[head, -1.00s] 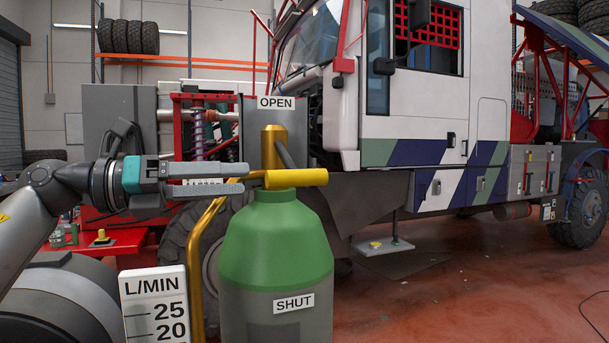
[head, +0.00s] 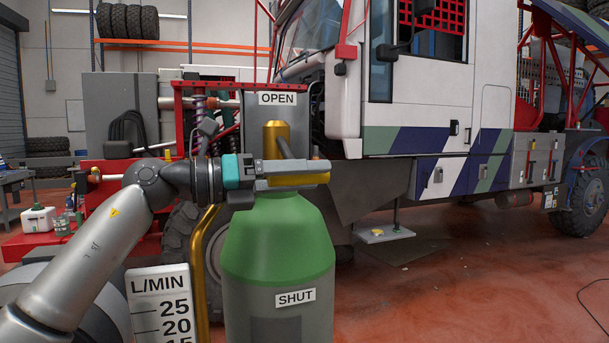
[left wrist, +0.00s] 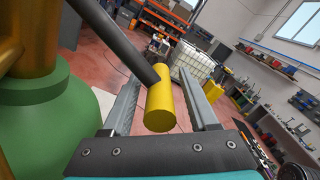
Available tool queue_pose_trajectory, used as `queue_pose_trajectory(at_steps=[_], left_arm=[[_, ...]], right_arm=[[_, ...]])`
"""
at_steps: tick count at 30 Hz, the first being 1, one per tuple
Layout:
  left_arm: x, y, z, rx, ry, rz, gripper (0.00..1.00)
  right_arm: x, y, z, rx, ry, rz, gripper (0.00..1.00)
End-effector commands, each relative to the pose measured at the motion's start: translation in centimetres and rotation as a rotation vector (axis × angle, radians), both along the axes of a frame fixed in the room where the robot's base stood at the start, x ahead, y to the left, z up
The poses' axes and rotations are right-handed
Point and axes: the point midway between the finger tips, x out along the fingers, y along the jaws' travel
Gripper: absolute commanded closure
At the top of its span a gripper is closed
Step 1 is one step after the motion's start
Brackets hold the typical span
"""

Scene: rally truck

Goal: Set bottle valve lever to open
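The green bottle (head: 278,240) stands upright in the head view with a brass valve (head: 276,135) on top. The valve lever is a dark rod with a yellow grip (head: 312,180), which points toward the camera. The OPEN label (head: 277,98) is above the valve and the SHUT label (head: 295,297) is low on the bottle. My left gripper (head: 318,170) is at the yellow grip. In the left wrist view the yellow grip (left wrist: 160,105) lies between the two open fingers (left wrist: 160,100), with gaps visible on both sides. My right gripper is not in view.
An L/MIN scale (head: 158,300) and a brass pipe (head: 202,270) stand left of the bottle, close below my left arm. The truck (head: 430,110) fills the background. Red floor (head: 470,280) on the right is mostly clear.

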Motion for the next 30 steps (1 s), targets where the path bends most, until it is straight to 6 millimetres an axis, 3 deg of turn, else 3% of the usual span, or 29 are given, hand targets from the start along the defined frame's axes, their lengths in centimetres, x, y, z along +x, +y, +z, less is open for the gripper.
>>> queue_pose_trajectory(at_steps=[2, 15, 30], left_arm=[[-0.01, 0.02, 0.00, 0.000, 0.000, 0.000, 0.51], [-0.03, 0.03, 0.04, -0.001, 0.000, -0.001, 1.00], [-0.06, 0.02, 0.08, -0.001, -0.001, -0.002, 1.00]], right_arm=[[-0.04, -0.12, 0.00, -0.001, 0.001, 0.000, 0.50], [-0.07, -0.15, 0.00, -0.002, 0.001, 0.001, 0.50], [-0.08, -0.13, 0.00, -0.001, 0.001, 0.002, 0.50]])
